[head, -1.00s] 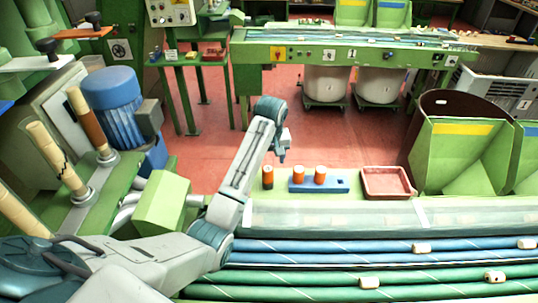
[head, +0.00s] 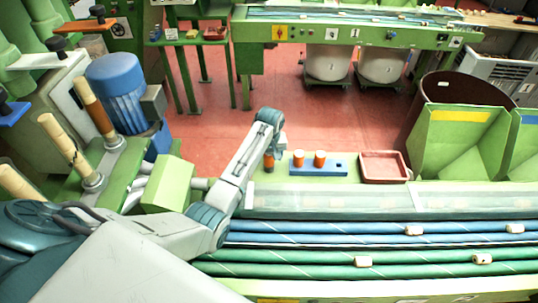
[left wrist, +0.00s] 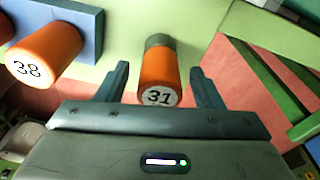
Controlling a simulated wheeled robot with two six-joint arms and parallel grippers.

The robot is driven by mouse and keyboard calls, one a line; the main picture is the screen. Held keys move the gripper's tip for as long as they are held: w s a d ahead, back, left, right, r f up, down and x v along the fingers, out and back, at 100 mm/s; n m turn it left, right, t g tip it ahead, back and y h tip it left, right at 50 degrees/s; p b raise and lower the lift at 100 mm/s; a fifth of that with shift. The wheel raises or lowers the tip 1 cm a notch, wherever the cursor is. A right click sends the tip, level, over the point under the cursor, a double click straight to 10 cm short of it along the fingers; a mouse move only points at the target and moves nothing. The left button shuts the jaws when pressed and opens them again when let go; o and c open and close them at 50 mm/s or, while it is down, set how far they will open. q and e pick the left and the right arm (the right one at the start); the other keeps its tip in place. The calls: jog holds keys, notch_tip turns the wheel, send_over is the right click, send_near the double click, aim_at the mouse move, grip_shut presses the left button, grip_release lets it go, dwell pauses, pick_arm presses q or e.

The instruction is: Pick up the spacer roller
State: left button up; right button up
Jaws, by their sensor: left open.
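An orange roller (left wrist: 158,78) with a dark grey band and a white end marked 31 stands alone on the light green ledge. In the head view this roller (head: 269,162) is partly hidden by my left arm. My left gripper (left wrist: 160,70) is open, with one finger on each side of the roller and a gap on both sides. In the head view the left gripper (head: 275,148) is over the roller, its fingers hardly visible. Two more orange rollers stand in a blue block; one (left wrist: 45,52) is marked 38. My right gripper is not in view.
The blue block (head: 334,168) stands right of the lone roller, with a reddish tray (head: 385,167) beyond it. A clear guard (head: 330,200) and belts carrying small cork-coloured pieces (head: 363,262) lie in front. A blue motor (head: 116,90) stands at left.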

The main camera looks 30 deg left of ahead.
pick_arm(q)
jog(key=shift+f, duration=0.4)
jog(key=shift+c, duration=0.4)
jog(key=c, duration=1)
jog(key=shift+r, duration=0.15)
